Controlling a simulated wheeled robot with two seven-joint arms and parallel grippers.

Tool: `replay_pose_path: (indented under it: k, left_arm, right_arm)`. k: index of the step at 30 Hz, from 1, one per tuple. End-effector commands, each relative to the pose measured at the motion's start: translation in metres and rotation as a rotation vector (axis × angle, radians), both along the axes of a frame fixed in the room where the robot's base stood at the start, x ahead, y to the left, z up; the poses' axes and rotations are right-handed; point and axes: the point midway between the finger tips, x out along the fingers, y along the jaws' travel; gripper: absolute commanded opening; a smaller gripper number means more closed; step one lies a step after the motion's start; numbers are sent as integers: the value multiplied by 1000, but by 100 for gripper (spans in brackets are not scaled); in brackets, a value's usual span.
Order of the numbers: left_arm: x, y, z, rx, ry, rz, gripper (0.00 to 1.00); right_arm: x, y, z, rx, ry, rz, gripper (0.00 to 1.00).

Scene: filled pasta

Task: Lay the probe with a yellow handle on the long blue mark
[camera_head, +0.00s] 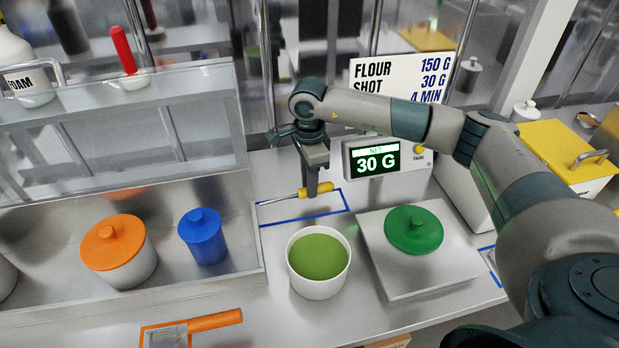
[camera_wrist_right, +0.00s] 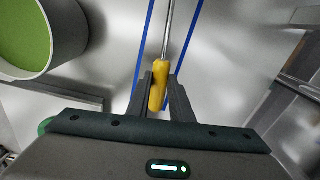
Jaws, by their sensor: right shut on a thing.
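The probe with a yellow handle (camera_head: 317,189) has a thin metal rod that points left in the head view. Its yellow handle (camera_wrist_right: 158,86) also shows in the right wrist view, between the fingers. My right gripper (camera_head: 312,190) is shut on the handle, with the probe lying level at or just above the counter; the exact gap cannot be told. The long blue mark (camera_head: 300,219) is a blue outline on the counter. The probe lies over it, and its rod runs between the two blue lines in the right wrist view. My left gripper is not in view.
A white tub of green contents (camera_head: 318,290) stands just in front of the mark. A scale plate with a green lid (camera_head: 413,230) is to the right, its display (camera_head: 376,160) behind. A steel tray with an orange-lidded pot (camera_head: 118,270) and a blue pot (camera_head: 203,240) is left.

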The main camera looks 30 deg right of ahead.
Motion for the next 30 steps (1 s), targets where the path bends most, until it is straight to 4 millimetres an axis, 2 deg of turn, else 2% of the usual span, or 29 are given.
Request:
replay_pose_path:
  k: [9,28,29,30]
  left_arm:
    - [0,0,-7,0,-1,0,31]
    - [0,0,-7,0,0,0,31]
    - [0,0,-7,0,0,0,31]
    - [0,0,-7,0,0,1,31]
  right_arm:
    - [0,0,-19,0,1,0,0]
    - [0,0,-21,0,1,0,0]
    - [0,0,-21,0,1,0,27]
    - [0,0,-21,0,1,0,36]
